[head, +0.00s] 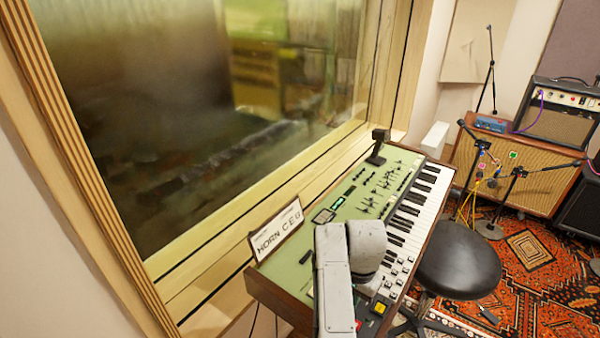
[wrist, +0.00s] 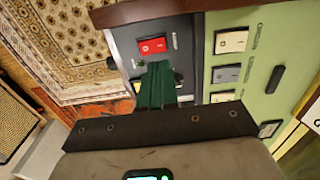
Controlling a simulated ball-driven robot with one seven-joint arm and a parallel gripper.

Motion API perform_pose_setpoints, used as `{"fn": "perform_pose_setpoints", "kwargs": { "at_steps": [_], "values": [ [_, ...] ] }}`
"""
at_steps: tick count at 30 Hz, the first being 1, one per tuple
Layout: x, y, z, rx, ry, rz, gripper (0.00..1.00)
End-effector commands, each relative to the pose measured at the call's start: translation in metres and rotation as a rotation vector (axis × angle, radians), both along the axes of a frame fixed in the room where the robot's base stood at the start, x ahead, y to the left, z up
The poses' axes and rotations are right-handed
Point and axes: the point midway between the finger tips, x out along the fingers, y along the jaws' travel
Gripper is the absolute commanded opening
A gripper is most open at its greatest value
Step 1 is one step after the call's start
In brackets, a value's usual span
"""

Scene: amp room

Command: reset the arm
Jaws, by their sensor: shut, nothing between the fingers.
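My gripper (wrist: 158,68) shows in the wrist view, with its dark green fingers together and nothing between them. Its fingers are over the dark end panel of a keyboard instrument, just below a red rocker switch (wrist: 152,45) in the picture. I cannot tell whether they touch the panel. In the head view my pale arm reaches over the near end of the green keyboard instrument (head: 345,208), and the arm hides my fingers there.
A sign (head: 276,230) stands on the instrument's left edge, beside the window (head: 180,110). A black round stool (head: 458,260) is close on the right. Microphone stands (head: 490,228) and amplifiers (head: 515,165) are further back, on a patterned rug (head: 545,280).

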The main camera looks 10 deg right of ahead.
Motion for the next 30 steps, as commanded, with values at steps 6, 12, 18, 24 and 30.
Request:
{"fn": "perform_pose_setpoints", "kwargs": {
  "at_steps": [6, 12, 18, 24, 30],
  "values": [
    [-0.021, -0.045, -0.010, -0.059, -0.019, 0.019, 0.00],
    [-0.074, -0.110, -0.021, -0.156, -0.048, 0.115, 0.00],
    [-0.138, -0.142, -0.029, -0.210, -0.054, 0.259, 0.00],
    [-0.209, -0.143, -0.036, -0.206, -0.049, 0.426, 0.00],
    [-0.281, -0.117, -0.035, -0.145, -0.054, 0.595, 0.00]
  ]
}}
